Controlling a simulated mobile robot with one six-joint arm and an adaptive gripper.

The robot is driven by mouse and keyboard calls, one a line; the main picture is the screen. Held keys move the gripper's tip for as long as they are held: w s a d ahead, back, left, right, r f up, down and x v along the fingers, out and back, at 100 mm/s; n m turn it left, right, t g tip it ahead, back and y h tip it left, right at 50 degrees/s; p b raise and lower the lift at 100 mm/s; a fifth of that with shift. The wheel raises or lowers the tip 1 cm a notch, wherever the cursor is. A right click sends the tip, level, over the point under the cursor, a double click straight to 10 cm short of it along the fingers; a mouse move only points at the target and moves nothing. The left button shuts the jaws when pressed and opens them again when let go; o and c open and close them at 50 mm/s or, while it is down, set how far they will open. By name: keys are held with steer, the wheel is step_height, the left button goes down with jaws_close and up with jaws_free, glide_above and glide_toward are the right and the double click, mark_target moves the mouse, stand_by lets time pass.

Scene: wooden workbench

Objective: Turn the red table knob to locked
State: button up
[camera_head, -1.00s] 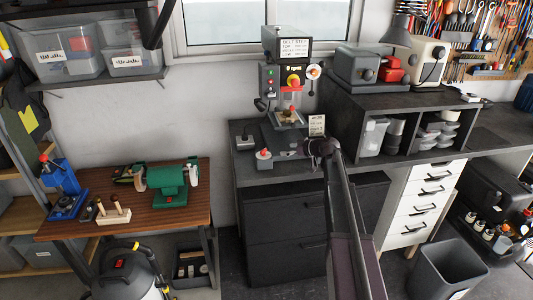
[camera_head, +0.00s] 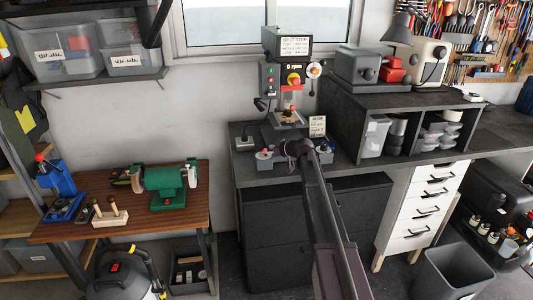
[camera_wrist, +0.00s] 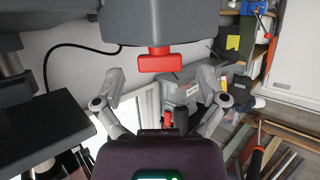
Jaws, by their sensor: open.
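A red T-shaped knob (camera_wrist: 167,60) sticks out of a grey block (camera_wrist: 165,20) at the top of the wrist view. My gripper (camera_wrist: 163,80) is open, with one finger at each side of the knob and visible gaps between. In the head view my gripper (camera_head: 288,149) is low in front of the drill press (camera_head: 287,60), just above the dark bench top. I cannot tell which red part in the head view is the knob seen at the wrist.
A grey switch box (camera_head: 247,147) and its cable lie at the bench's left end. A small sign (camera_head: 317,126) stands right of the press. A dark shelf unit (camera_head: 350,105) with bins is further right. A lower wooden bench (camera_head: 140,215) is at left.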

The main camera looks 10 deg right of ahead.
steer(key=c, duration=1.2)
steer(key=shift+o, duration=0.2)
steer(key=shift+s+m+t, duration=0.15)
steer(key=shift+m+t, duration=0.15)
steer(key=shift+s+a+m+t+h, duration=0.15)
steer(key=shift+m+t+h, duration=0.25)
steer(key=shift+m+h, duration=0.3)
steer(key=shift+w+a+m+t+h, duration=0.15)
steer(key=shift+m+t+h, duration=0.25)
steer(key=shift+m+h, duration=0.3)
steer(key=shift+s+a+m+t+h, duration=0.1)
steer(key=shift+m+t+h, duration=0.5)
steer(key=shift+m+h, duration=0.75)
steer(key=shift+a+r+m+t+h, duration=0.1)
steer(key=shift+m+t+h, duration=0.05)
steer(key=shift+m+h, duration=0.8)
steer(key=shift+a+m+t+h, duration=0.15)
steer(key=shift+m+h, duration=0.45)
steer(key=shift+h, duration=0.6)
steer(key=o, duration=1.2)
steer(key=shift+c, duration=0.2)
